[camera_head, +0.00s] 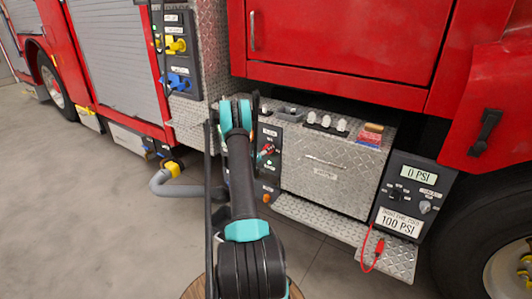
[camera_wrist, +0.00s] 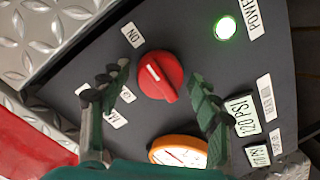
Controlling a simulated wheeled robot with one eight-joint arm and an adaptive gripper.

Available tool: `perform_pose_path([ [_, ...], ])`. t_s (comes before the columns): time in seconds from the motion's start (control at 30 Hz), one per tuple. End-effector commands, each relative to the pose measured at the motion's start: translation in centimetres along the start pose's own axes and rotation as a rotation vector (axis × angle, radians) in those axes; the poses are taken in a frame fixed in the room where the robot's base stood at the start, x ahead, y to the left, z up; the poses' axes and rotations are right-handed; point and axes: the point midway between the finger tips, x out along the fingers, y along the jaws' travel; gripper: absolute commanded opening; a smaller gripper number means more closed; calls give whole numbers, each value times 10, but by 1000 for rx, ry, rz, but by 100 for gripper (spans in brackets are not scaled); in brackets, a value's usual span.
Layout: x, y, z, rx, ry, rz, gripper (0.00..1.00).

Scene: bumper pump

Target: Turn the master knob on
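In the wrist view, a round red knob (camera_wrist: 160,76) with a white mark sits on a dark control panel (camera_wrist: 185,35). In the head view, my arm partly hides the panel.
A lit green light (camera_wrist: 226,27) sits beside a POWER label. An orange-rimmed gauge (camera_wrist: 178,152) lies below the knob, and a 120 PSI label (camera_wrist: 241,117) is at right. In the head view, a diamond-plate box (camera_head: 325,180) and a 0 PSI panel (camera_head: 413,195) stand to the right.

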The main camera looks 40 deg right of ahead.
Motion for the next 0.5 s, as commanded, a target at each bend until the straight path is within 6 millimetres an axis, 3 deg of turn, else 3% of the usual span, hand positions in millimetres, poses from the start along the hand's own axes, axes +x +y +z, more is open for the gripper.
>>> perform_pose_path([
  [0.33, -3, 0, 0, -1, 1, 0, 66],
  [0.5, -24, -1, -1, -2, 3, -2, 66],
])
